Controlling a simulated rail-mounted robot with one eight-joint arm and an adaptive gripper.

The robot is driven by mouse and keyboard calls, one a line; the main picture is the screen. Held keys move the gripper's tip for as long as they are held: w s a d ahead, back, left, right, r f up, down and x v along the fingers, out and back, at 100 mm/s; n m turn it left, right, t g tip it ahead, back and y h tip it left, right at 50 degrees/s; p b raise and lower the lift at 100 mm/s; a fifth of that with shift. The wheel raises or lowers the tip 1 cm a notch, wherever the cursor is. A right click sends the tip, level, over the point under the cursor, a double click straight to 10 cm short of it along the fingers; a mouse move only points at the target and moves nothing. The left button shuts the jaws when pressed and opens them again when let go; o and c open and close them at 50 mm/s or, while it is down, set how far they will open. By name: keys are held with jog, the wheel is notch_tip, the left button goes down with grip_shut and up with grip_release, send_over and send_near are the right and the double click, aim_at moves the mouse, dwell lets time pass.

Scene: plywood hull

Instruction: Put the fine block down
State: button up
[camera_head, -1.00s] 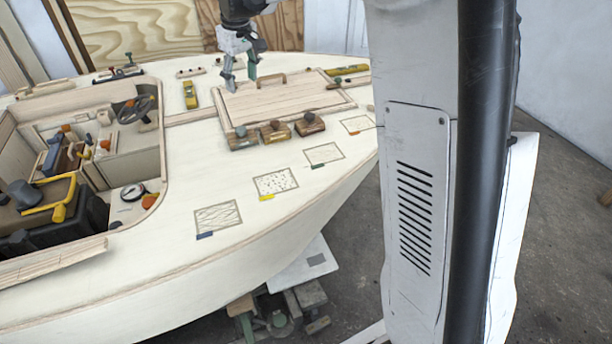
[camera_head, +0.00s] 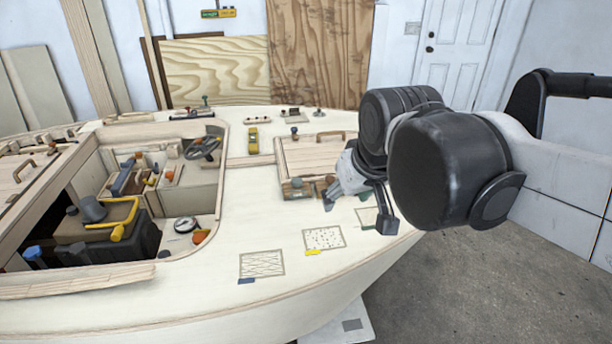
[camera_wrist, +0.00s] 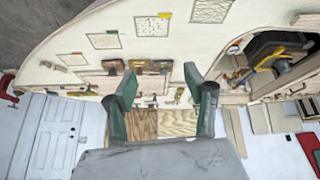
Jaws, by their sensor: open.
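Several wooden blocks with knobs stand in a row along the hatch's near edge. In the head view one with a grey-blue knob (camera_head: 297,189) shows clearly, and the others are partly hidden by my gripper. In the wrist view the row shows as a left block (camera_wrist: 114,66), a middle block (camera_wrist: 138,64) and a right block (camera_wrist: 162,66). I cannot tell which is the fine block. My gripper (camera_wrist: 160,84) is open, its two green-lined fingers apart with nothing between them. In the head view it hangs over the deck beside the blocks.
Marked patches lie on the deck: a crosshatched one with a blue tab (camera_head: 262,264), a dotted one with a yellow tab (camera_head: 324,239), and a partly covered one (camera_head: 368,216). The open cockpit (camera_head: 150,200) is left.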

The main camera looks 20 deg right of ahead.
jog(key=s+f+m+t, duration=0.1)
jog(key=s+f, duration=0.4)
jog(key=s, duration=0.2)
jog(key=shift+s, duration=0.2)
jog(key=shift+o, duration=0.4)
dwell(0.5)
jog(key=shift+o, duration=0.7)
jog(key=shift+r, duration=0.1)
